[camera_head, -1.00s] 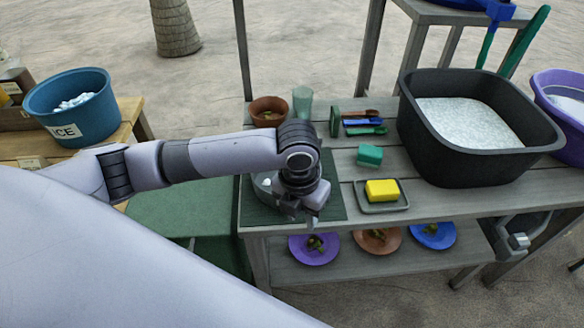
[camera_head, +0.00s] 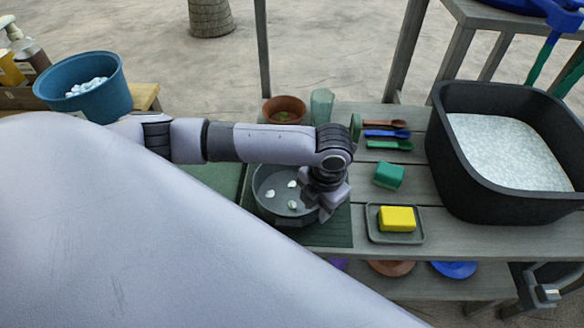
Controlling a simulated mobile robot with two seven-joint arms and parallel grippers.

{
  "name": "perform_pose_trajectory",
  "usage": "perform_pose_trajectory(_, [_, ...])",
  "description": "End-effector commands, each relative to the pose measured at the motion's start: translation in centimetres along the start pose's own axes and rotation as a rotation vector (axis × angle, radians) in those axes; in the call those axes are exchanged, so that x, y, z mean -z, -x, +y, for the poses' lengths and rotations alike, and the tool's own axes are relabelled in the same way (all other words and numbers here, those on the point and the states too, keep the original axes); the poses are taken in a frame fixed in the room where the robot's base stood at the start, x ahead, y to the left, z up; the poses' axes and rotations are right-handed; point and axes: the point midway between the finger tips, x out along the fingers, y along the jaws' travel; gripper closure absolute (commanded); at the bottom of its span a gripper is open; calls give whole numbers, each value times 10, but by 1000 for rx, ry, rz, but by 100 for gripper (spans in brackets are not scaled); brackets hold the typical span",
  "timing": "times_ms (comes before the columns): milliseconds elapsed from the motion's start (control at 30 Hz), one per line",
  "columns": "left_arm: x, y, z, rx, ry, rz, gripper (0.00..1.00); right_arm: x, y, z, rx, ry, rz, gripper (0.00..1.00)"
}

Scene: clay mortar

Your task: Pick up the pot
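The pot (camera_head: 271,200) is a round grey vessel with several small whitish pieces inside. It stands upright on a dark green mat (camera_head: 340,230) on the table. My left gripper (camera_head: 325,210) points down at the pot's right rim and hides that side. Its fingers look to be at or very near the rim. I cannot tell whether they are closed on it. My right gripper is not seen.
A yellow sponge (camera_head: 397,219) on a grey tray and a green block (camera_head: 389,176) lie to the right. A large black tub (camera_head: 450,165) stands beyond. A brown bowl (camera_head: 284,107) and green glass (camera_head: 321,104) stand behind. Plates lie on the lower shelf.

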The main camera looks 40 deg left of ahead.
Motion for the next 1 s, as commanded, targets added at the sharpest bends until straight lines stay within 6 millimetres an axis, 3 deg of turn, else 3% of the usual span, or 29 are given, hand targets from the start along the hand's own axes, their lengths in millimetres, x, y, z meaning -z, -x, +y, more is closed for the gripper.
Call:
perform_pose_trajectory(333, [0, -10, 0, 0, -1, -2, 65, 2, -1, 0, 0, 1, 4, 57])
perform_pose_trajectory(433, [0, -10, 0, 0, -1, -2, 98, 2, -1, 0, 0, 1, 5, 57])
perform_pose_trajectory(467, [0, -10, 0, 0, -1, -2, 100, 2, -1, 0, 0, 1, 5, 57])
perform_pose_trajectory(833, [-1, -7, 0, -1, 0, -4, 100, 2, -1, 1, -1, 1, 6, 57])
perform_pose_trajectory(1000, [-1, 4, 1, 0, 0, -5, 100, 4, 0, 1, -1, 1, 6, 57])
